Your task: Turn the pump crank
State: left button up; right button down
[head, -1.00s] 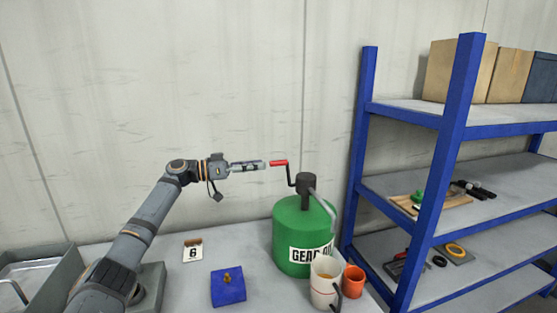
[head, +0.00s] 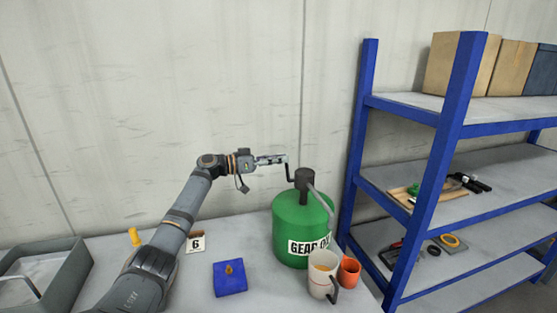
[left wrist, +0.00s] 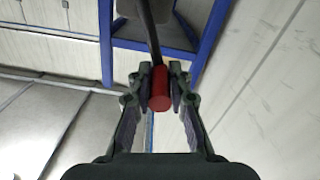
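A green gear oil drum (head: 290,228) stands on the table, with a dark pump head (head: 304,179) on top and a grey spout on its right. The black crank arm (head: 288,173) rises on the pump head's left side. My left gripper (head: 280,159) is at the crank's upper end, its fingers covering the handle in the head view. In the left wrist view, the red crank handle (left wrist: 160,96) lies between the two fingertips, which close against both its sides. My right gripper is not in view.
A white jug (head: 320,278) and an orange cup (head: 348,271) stand before the drum. A blue block (head: 229,283), a card marked 6 (head: 195,243) and a grey tray (head: 75,262) are to the left. Blue shelving (head: 366,120) stands on the right.

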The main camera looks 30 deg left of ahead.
pick_arm(q)
grip_shut()
jog(key=shift+f, duration=0.1)
jog(key=shift+w+a+f+n+b, duration=0.2)
jog(key=shift+n+b, duration=0.2)
jog(key=shift+b, duration=0.2)
jog(key=a+f+n+b, duration=0.1)
jog(key=f+n+b, duration=0.2)
jog(key=n, duration=0.2)
jog(key=w+f+n+b, duration=0.1)
jog(key=f+n+b, duration=0.2)
jog(key=n, duration=0.3)
jog(key=w+a+f+n+b, duration=0.1)
jog(key=f+n+b, duration=0.2)
jog(key=n, duration=0.3)
jog(key=shift+w+a+f+b, duration=0.1)
jog(key=shift+a+f+b, duration=0.2)
jog(key=shift+b, duration=0.35)
jog(key=shift+s+d+f+n, duration=0.2)
jog(key=shift+f+n, duration=0.25)
jog(key=shift+n, duration=0.45)
jog(key=shift+f, duration=0.1)
jog(key=shift+n, duration=0.3)
